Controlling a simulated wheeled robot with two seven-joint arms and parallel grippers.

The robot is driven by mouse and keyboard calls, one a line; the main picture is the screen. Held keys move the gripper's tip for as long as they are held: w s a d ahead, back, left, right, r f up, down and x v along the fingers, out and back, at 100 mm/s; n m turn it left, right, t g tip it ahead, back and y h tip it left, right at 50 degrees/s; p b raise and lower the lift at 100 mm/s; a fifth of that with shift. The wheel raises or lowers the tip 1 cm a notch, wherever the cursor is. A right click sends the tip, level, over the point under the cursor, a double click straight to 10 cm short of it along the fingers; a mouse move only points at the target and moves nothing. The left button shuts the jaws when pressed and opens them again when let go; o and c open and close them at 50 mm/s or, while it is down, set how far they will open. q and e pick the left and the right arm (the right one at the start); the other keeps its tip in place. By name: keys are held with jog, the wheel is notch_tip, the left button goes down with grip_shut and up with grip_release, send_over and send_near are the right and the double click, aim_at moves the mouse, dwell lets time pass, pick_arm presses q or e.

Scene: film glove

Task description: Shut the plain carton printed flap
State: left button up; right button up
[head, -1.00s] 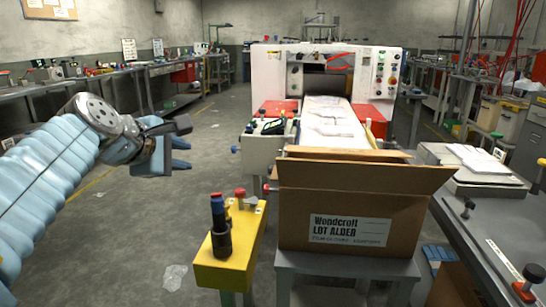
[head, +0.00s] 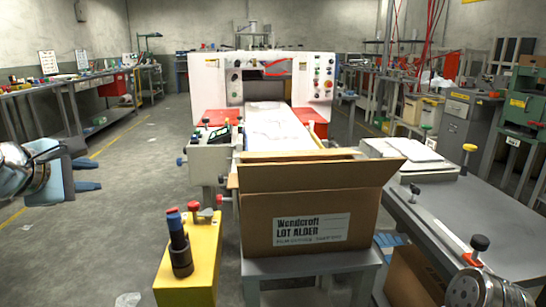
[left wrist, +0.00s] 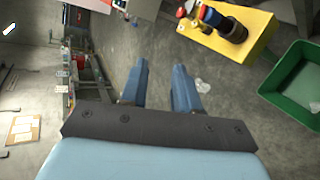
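The brown cardboard carton (head: 265,240) stands on a grey stand in front of the machine. Its near wall bears a white label reading "LOT ALDER". A plain near flap (head: 320,177) stands up, wider than the wall. The edge of another raised flap (head: 300,155) shows behind it; the carton's inside is hidden. My left gripper (head: 92,176) is at the far left, well away from the carton, with nothing between its fingers. Its two blue fingers (left wrist: 162,80) are apart in the left wrist view. My right gripper is out of view; only part of that arm shows at bottom right.
A yellow pedestal (head: 190,265) with dark and red knobs stands left of the carton. The white machine (head: 213,85) and its conveyor lie behind. A grey bench (head: 500,225) is at right. A green bin (left wrist: 290,98) is on the floor. Open floor lies left.

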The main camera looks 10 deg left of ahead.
pick_arm(q)
jog(key=w+d+m+t+h, duration=0.2)
jog(key=w+d+m+h, duration=0.15)
jog(key=w, duration=0.65)
jog(key=m+g+h, duration=0.1)
jog(key=m+h, duration=0.3)
jog(key=h, duration=0.2)
send_near(277, 156)
jog(key=x, duration=0.3)
jog(key=shift+y, duration=0.25)
jog(key=x, duration=0.2)
jog(key=p+x, duration=0.2)
jog(key=x, duration=0.1)
jog(key=shift+w+d+r, duration=0.2)
jog(key=shift+d, duration=0.2)
jog(key=shift+w+d+f, duration=0.25)
jog(key=shift+w+d, duration=0.1)
jog(key=shift+w, duration=0.2)
grip_shut()
